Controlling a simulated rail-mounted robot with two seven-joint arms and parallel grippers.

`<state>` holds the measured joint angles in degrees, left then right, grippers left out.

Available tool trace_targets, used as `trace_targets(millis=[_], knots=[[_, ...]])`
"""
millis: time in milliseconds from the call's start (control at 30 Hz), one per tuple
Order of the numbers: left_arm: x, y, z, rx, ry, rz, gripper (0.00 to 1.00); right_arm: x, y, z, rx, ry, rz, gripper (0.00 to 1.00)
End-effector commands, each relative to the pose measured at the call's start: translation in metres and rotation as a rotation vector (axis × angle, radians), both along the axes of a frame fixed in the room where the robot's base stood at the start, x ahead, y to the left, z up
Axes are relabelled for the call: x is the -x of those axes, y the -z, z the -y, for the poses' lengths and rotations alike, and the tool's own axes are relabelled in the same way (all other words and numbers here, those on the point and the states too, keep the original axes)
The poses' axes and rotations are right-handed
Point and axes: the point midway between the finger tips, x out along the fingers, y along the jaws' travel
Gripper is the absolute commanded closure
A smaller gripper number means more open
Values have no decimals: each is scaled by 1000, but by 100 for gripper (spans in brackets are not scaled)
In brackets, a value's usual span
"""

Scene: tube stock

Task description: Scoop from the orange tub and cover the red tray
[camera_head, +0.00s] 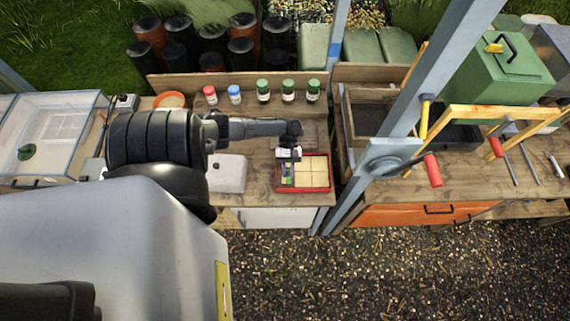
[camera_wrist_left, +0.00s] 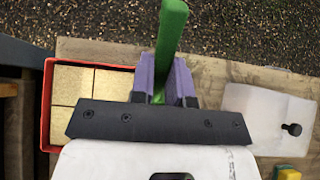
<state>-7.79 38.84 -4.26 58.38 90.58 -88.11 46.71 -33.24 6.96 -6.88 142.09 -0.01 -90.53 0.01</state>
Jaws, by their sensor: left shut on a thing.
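The red tray (camera_head: 330,172) lies on the wooden bench, with pale tan square cells inside. It also shows at the left of the left wrist view (camera_wrist_left: 46,110). My left gripper (camera_head: 288,168) is over the left part of the tray. Its purple fingers (camera_wrist_left: 163,84) are shut on a green handle (camera_wrist_left: 172,30), likely the scoop's. The scoop's head cannot be made out. The orange tub (camera_head: 171,100) stands at the back left of the bench, partly behind my left arm, with pale contents. My right gripper is not in view.
Several small bottles with coloured caps (camera_head: 263,90) stand along the back of the bench. A white lidded box (camera_head: 227,174) is left of the tray, and a clear bin (camera_head: 55,128) is further left. A blue-grey post (camera_head: 415,90) rises right of the tray.

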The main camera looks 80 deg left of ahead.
Motion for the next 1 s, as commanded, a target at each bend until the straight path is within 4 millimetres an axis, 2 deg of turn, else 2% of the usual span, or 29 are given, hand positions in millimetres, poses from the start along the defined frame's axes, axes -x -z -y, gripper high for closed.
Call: trace_targets(millis=[1000], knots=[[-58,1,9,0,-1,1,100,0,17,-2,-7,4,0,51]])
